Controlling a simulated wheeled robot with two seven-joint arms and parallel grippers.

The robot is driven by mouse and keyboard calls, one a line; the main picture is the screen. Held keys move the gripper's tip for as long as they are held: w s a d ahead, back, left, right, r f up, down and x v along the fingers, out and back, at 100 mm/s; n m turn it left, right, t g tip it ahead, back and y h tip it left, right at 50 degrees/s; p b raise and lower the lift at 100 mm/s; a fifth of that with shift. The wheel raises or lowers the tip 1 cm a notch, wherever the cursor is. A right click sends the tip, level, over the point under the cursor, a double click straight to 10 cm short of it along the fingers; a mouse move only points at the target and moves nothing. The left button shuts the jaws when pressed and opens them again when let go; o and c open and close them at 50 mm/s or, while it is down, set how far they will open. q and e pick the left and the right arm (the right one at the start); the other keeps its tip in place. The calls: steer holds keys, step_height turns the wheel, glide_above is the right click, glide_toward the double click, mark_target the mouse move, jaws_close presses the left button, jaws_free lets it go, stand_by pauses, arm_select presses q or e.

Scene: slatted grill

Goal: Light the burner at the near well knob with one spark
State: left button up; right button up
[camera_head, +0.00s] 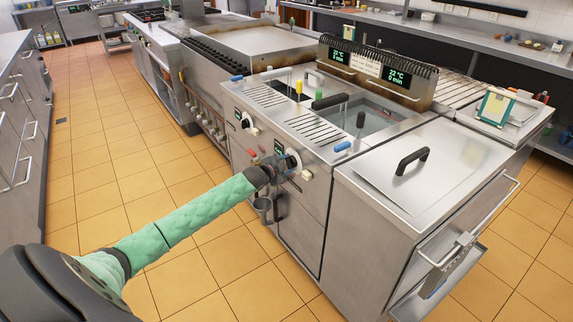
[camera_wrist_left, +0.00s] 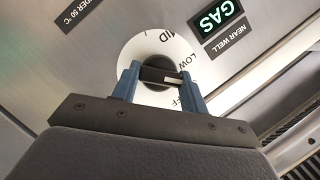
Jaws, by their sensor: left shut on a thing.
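The near well knob (camera_wrist_left: 157,71) is a dark round knob on a white dial (camera_wrist_left: 132,52) marked MID, LOW and a partly hidden OFF. My left gripper (camera_wrist_left: 161,80) is shut on it, one blue finger on each side. The knob's white mark points right, between LOW and the partly covered OFF. A lit green GAS display (camera_wrist_left: 223,17) and a NEAR WELL label (camera_wrist_left: 229,42) are beside the dial. In the head view my left gripper (camera_head: 279,169) is at the fryer's front panel and the white dial (camera_head: 294,158) shows just past it. My right gripper is out of view.
A second knob (camera_head: 252,130) is farther along the same panel. A red button (camera_head: 252,153) is just left of my gripper. The tiled floor (camera_head: 200,275) in front is clear.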

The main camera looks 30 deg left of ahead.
arm_select(q)
steer(key=shift+f, duration=0.1)
steer(key=o, duration=1)
steer(key=shift+s, duration=0.15)
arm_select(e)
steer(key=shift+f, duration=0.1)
arm_select(q)
steer(key=shift+s+a, duration=0.15)
steer(key=shift+s, duration=0.5)
steer(key=v, duration=0.2)
steer(key=b+v, duration=0.1)
steer(key=v, duration=0.3)
steer(key=shift+s+r, duration=0.1)
steer(key=shift+r, duration=0.2)
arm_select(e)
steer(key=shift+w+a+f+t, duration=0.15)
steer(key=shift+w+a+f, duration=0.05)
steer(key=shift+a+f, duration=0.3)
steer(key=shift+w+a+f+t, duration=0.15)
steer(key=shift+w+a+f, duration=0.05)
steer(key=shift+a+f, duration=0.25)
arm_select(q)
steer(key=shift+f, duration=0.1)
